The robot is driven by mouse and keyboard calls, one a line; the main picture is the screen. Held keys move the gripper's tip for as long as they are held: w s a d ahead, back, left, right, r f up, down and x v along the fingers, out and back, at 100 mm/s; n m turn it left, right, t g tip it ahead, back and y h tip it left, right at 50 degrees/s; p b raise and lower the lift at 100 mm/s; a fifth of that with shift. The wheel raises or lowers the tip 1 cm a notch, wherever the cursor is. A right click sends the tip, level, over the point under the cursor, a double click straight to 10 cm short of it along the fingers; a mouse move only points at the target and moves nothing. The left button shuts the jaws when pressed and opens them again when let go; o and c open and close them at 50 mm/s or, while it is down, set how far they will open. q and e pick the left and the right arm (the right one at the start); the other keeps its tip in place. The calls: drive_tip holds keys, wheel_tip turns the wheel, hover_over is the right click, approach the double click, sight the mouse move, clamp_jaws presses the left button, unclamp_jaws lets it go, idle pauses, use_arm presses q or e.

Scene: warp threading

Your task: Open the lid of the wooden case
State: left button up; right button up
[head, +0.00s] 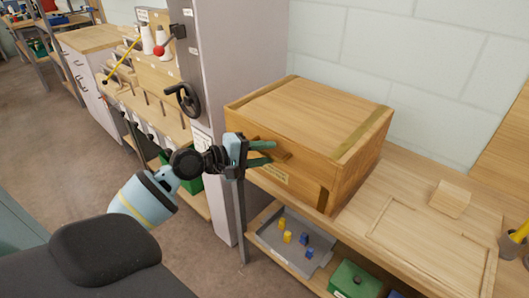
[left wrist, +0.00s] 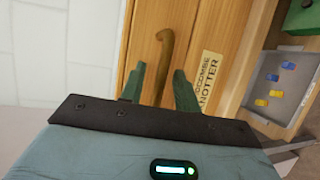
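The wooden case (head: 345,180) stands on the wooden bench against the wall, and its flat lid (head: 315,108) is down. A brown curved handle (left wrist: 163,50) sticks out from its front face, beside a pale label (left wrist: 208,82). My left gripper (head: 265,153) is at the front of the case, its fingers pointing at that face. In the left wrist view its two fingers (left wrist: 159,86) are apart, with the handle just beyond and between their tips. I see no contact with the handle. My right gripper is not in view.
A grey tray (head: 285,250) with several yellow and blue pieces sits on the shelf below. A green box (head: 355,280) is beside it. A small wood block (head: 450,199) lies on the bench at right. A grey cabinet (head: 235,60) stands left of the case.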

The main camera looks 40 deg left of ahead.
use_arm(q)
drive_tip(key=shift+w, duration=0.15)
clamp_jaws()
idle(0.4)
